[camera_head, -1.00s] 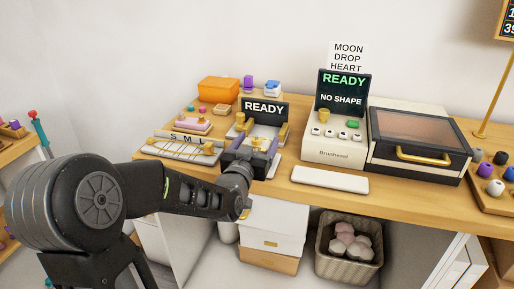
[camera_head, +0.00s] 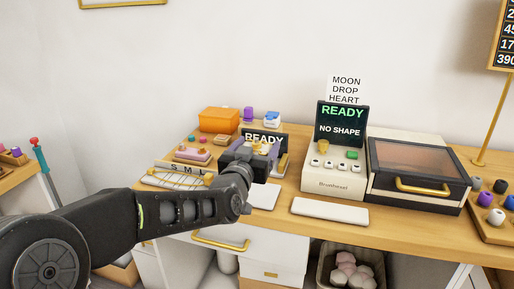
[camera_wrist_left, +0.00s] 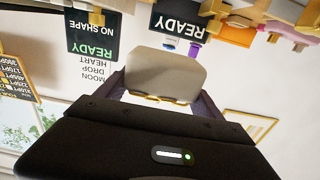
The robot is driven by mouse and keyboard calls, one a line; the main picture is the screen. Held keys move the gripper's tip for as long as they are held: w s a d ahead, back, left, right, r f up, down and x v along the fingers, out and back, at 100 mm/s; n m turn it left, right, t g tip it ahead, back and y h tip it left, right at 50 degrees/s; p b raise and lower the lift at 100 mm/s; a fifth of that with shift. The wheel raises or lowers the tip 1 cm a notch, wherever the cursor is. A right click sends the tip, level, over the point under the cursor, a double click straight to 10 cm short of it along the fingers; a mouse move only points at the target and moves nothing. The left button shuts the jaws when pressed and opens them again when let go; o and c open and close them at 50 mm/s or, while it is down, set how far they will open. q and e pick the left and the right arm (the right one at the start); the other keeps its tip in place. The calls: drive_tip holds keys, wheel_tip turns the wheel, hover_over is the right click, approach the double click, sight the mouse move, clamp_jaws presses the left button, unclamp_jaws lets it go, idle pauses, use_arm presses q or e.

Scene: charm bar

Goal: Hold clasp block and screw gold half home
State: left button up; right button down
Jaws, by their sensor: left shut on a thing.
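My left gripper (camera_head: 257,152) is in front of the small READY screen (camera_head: 264,139), above the counter. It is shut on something. In the left wrist view, a cream rounded plate-like piece (camera_wrist_left: 165,72) shows between its grey-purple fingers, with small gold parts (camera_wrist_left: 155,98) at its lower edge. It may be the clasp block; I cannot tell for sure. The gripper and wrist hide much of the station below the screen. A gold bit (camera_head: 284,161) shows at the right of that station. I cannot make out a separate gold half. My right gripper is not in view.
To the right stand a cream machine (camera_head: 335,183) reading NO SHAPE and a dark-lidded box with a gold handle (camera_head: 424,188). A white pad (camera_head: 330,211) lies in front. An S M L rack (camera_head: 180,178) and an orange box (camera_head: 219,119) are at left.

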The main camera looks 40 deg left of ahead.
use_arm(q)
drive_tip(key=o, duration=0.9)
drive_tip(key=c, duration=1.5)
